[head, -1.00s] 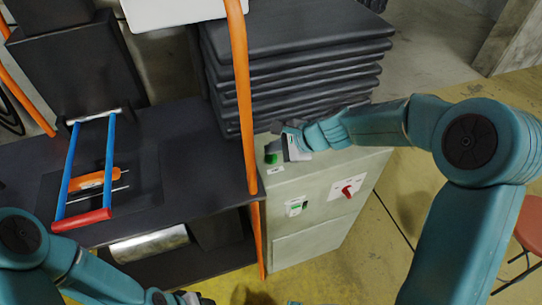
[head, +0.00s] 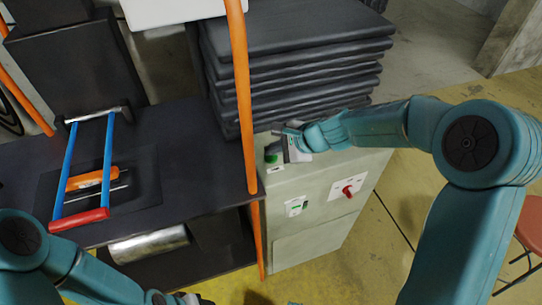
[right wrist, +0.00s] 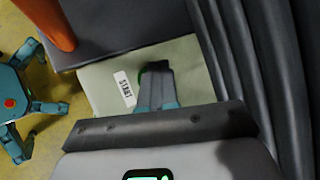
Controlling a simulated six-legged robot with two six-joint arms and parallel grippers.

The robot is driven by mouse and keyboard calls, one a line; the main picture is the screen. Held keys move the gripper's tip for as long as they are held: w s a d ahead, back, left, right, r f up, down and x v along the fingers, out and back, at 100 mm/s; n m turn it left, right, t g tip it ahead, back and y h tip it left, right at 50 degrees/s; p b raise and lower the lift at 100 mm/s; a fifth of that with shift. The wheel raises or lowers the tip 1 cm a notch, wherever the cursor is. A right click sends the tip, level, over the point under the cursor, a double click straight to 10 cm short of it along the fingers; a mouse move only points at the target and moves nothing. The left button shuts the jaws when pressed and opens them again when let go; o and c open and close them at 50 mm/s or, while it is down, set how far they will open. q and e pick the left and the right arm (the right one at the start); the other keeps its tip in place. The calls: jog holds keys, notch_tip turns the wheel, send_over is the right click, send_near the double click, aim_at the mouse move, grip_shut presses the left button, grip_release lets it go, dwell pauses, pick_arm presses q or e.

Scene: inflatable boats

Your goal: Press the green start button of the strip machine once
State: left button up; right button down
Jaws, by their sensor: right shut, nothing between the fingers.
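The strip machine (head: 315,215) is a pale grey-green cabinet. Its green start button (head: 271,158) sits on the top face near the left edge. In the right wrist view the button (right wrist: 147,73) is mostly hidden behind my fingers, beside a white START label (right wrist: 125,89). My right gripper (head: 280,138) is shut and empty, over the machine top right by the button. In the right wrist view its closed fingertips (right wrist: 157,70) overlap the button; I cannot tell whether they touch it. My left gripper (head: 186,298) is only partly in view at the bottom edge.
A stack of dark folded sheets (head: 300,60) stands close behind the button. An orange post (head: 242,100) rises just left of it. A dark table (head: 190,165) is at left.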

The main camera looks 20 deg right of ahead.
aim_at(274, 158)
jog(key=shift+f+b, duration=0.4)
jog(key=shift+b, duration=0.05)
dwell(0.4)
dwell(0.3)
jog(key=shift+r+p, duration=0.75)
jog(key=shift+r, duration=0.1)
notch_tip(274, 158, up, 5)
jog(key=p, duration=0.4)
jog(key=shift+p, duration=0.4)
dwell(1.0)
